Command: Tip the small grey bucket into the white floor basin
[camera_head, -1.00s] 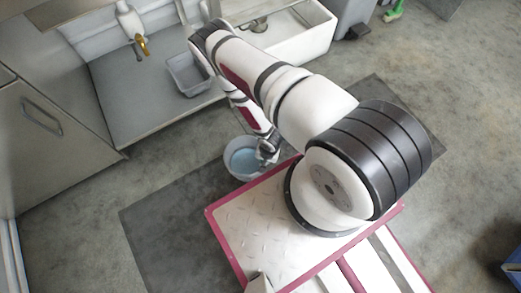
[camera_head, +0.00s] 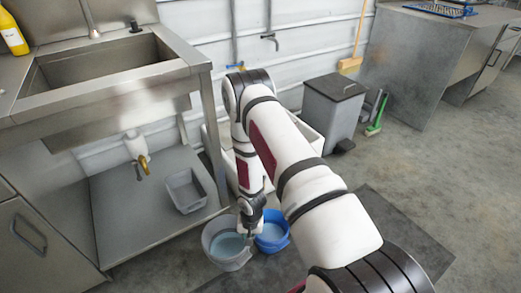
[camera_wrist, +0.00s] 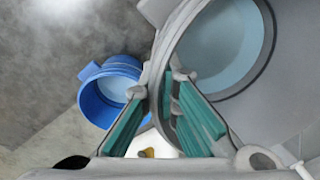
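The small grey bucket (camera_head: 228,246) stands upright on the floor in the head view, with pale bluish liquid inside. In the wrist view the grey bucket (camera_wrist: 262,70) fills the right side, its rim running down between my fingers. My gripper (camera_head: 250,213) points down at the bucket's right rim. In the wrist view its green finger pads (camera_wrist: 160,92) stand apart, one on each side of the rim, with a gap showing between them. The white floor basin (camera_head: 309,133) is against the wall, mostly hidden behind my arm.
A blue bucket (camera_head: 272,232) with liquid stands just right of the grey one; it also shows in the wrist view (camera_wrist: 110,92). A grey tub (camera_head: 186,190) sits on the sink's low shelf (camera_head: 140,222). A pedal bin (camera_head: 332,108) stands right of the basin.

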